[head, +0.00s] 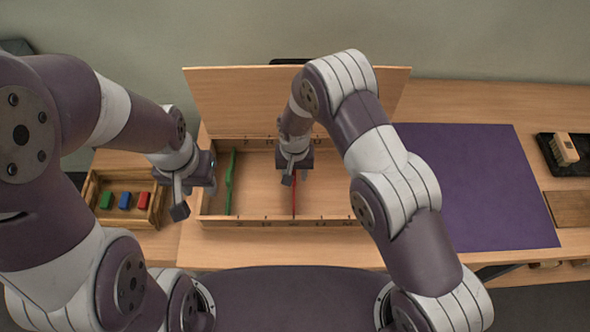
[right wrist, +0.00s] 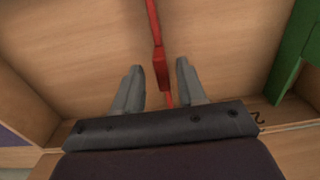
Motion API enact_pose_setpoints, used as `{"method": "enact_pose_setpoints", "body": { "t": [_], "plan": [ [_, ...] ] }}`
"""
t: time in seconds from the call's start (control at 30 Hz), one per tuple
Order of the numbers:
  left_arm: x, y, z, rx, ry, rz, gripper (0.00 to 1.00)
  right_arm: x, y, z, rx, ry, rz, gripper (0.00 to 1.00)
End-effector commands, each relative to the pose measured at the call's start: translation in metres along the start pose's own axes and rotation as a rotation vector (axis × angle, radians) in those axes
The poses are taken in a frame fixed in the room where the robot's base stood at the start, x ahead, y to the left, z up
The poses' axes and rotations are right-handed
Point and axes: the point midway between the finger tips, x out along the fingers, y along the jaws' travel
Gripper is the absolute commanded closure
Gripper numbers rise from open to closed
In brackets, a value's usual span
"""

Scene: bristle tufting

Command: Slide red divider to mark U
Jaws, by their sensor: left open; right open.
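The red divider (head: 294,195) stands across the wooden box (head: 335,217), right of the green divider (head: 230,182). My right gripper (head: 294,174) is open above the red divider. In the right wrist view the red divider (right wrist: 161,66) runs between the two open fingers of my right gripper (right wrist: 160,85), with gaps on both sides. My left gripper (head: 190,200) is open and empty at the box's left end, left of the green divider. Letter marks line the box's front and back rims; most are too small to read, and my right arm hides some.
A small tray (head: 158,208) at the left holds green, blue and red blocks. The box's raised lid (head: 230,100) stands behind it. A purple mat (head: 475,185) lies right of the box, with a brush (head: 564,149) on a black tray beyond. The box floor right of the red divider is clear.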

Motion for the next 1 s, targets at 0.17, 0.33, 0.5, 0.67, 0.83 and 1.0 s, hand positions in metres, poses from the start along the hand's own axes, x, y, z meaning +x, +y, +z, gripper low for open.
{"method": "enact_pose_setpoints", "body": {
  "t": [0.17, 0.33, 0.5, 0.67, 0.83, 1.0],
  "plan": [
    [-0.001, 0.000, 0.000, 0.000, -0.001, 0.000, 0.60, 0.005, 0.000, 0.000, -0.001, 0.000, 0.000, 0.60],
    [-0.001, 0.000, 0.000, 0.000, 0.000, 0.000, 0.60, 0.005, 0.000, 0.000, -0.001, 0.000, 0.000, 0.66],
    [-0.001, 0.000, 0.000, 0.000, 0.000, 0.000, 0.60, 0.004, 0.000, 0.000, -0.001, 0.000, 0.000, 1.00],
    [-0.001, 0.000, 0.000, 0.000, 0.000, 0.000, 0.60, 0.004, 0.005, 0.000, 0.001, -0.002, 0.001, 1.00],
    [0.000, 0.000, 0.000, 0.000, 0.000, 0.000, 0.60, 0.004, 0.039, 0.000, 0.004, -0.002, 0.001, 1.00],
    [0.000, 0.000, 0.000, 0.000, 0.000, 0.000, 0.60, 0.004, 0.066, 0.000, 0.001, -0.002, 0.001, 1.00]
  ]
}}
